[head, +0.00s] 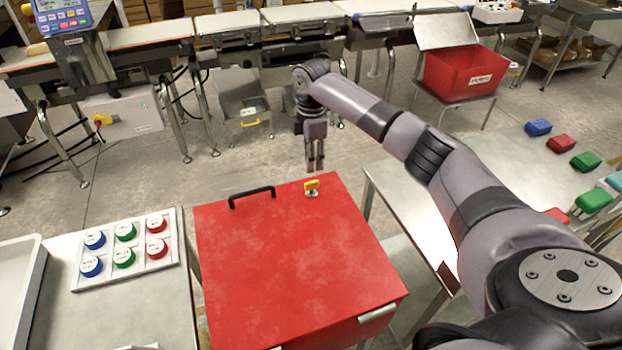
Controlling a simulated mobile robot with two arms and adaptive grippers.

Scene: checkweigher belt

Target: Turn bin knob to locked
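A red bin (290,265) with a flat lid and a black handle (252,195) stands in the lower middle of the head view. The yellow knob (312,185) sits on a small metal base on the lid, near its far right corner. My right gripper (316,163) hangs fingers down just beyond the knob in the picture. It looks apart from the knob and holds nothing that I can see. The fingers look close together, and any gap between them is too small to judge. My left gripper is not in view.
A panel of blue, green and red buttons (128,248) lies on the table left of the bin. A metal table (410,205) stands right of it under my arm. The conveyor line (150,35) runs behind, with an open red bin (465,72) at the upper right.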

